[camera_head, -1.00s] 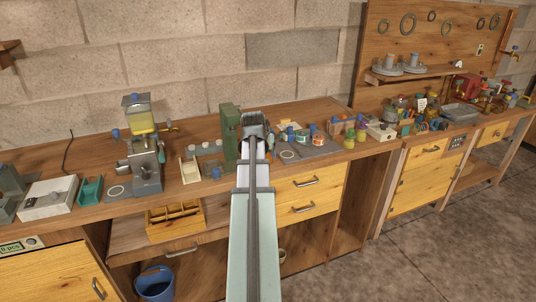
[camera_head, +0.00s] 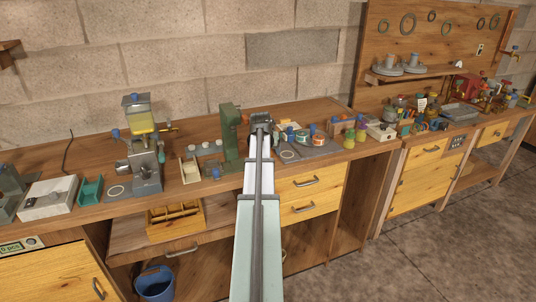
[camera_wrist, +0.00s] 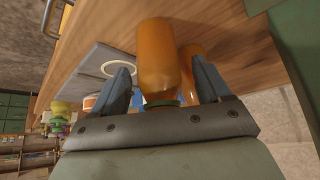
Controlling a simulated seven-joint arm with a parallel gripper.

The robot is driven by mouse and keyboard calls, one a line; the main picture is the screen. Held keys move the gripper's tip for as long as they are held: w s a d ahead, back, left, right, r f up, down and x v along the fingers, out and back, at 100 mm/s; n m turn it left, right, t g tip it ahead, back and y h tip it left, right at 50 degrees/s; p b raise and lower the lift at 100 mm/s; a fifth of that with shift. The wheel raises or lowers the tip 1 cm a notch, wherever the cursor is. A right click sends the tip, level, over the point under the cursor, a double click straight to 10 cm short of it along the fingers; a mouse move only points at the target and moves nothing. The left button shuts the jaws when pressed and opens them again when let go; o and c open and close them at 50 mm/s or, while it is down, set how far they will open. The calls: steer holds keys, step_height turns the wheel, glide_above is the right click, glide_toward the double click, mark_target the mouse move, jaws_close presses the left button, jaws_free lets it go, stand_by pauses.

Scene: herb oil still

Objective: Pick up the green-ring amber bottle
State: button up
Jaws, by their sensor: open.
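In the wrist view an amber bottle (camera_wrist: 156,62) with a green band at its neck (camera_wrist: 162,102) lies between the fingers of my gripper (camera_wrist: 161,72). The fingers are open, one on each side; I cannot tell whether either touches it. Its neck end points toward the gripper's palm. A second amber bottle (camera_wrist: 193,52) shows just to its right, partly hidden by the right finger. In the head view my gripper (camera_head: 261,120) is over the bench, right of the green press, and the arm hides the bottles there.
The green press (camera_head: 231,136) stands close to the left of my gripper. A grey mat (camera_head: 309,151) with a ring (camera_head: 289,155) and several small jars (camera_head: 316,135) lie to the right. A cream tray (camera_head: 190,171) is further left on the wooden bench (camera_head: 293,111).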

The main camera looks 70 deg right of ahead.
steer(key=shift+f, duration=0.1)
steer(key=c, duration=1.2)
steer(key=shift+o, duration=0.2)
steer(key=shift+r, duration=0.25)
